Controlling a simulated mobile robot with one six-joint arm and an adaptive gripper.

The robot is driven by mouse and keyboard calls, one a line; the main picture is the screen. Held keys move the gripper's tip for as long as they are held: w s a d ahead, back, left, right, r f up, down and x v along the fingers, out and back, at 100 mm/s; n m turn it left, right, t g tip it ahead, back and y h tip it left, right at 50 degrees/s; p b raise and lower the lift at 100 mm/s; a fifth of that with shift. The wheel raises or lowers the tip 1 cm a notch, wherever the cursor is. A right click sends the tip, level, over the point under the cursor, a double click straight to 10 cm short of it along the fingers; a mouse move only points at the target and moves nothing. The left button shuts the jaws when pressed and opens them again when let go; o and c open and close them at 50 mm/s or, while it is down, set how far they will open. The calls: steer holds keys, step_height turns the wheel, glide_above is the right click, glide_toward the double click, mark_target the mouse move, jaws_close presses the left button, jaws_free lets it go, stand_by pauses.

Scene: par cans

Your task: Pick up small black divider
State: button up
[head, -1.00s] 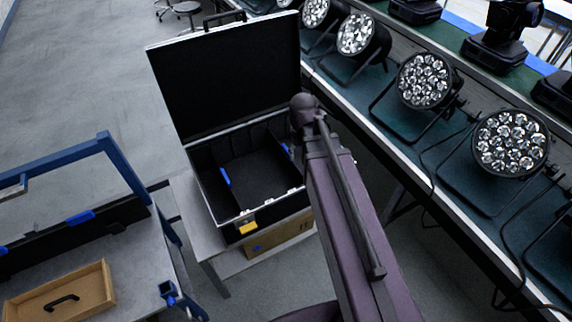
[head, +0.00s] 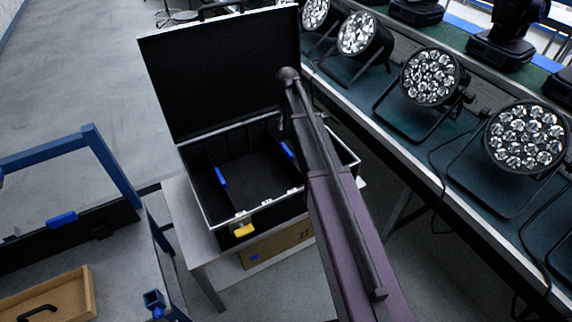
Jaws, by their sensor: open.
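An open black flight case (head: 262,212) with a metal rim stands on a low grey table, its lid raised at the back. Inside it, dark panels with blue tabs stand at the left (head: 219,178) and right (head: 288,149) of an empty middle bay. Which panel is the small black divider, I cannot tell. Another black panel (head: 75,239) with a blue tab lies along the bench at the left. My arm reaches up past the right side of the case and covers part of it. My gripper is not visible.
Several par cans (head: 432,77) stand on the long table at the right, with cables hanging near its edge. A blue frame (head: 110,165) rises from the left bench, which holds a wooden tray (head: 85,290). A cardboard box (head: 275,245) sits below the case.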

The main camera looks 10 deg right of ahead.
mark_target(287, 149)
steer(key=shift+f, duration=0.1)
step_height(287, 149, down, 8)
steer(key=b, duration=0.8)
steer(key=shift+f+b, duration=0.25)
steer(key=shift+b, duration=0.05)
steer(key=shift+f, duration=0.15)
stand_by(0.4)
step_height(287, 149, down, 5)
steer(key=b, duration=0.5)
stand_by(0.6)
jaws_close()
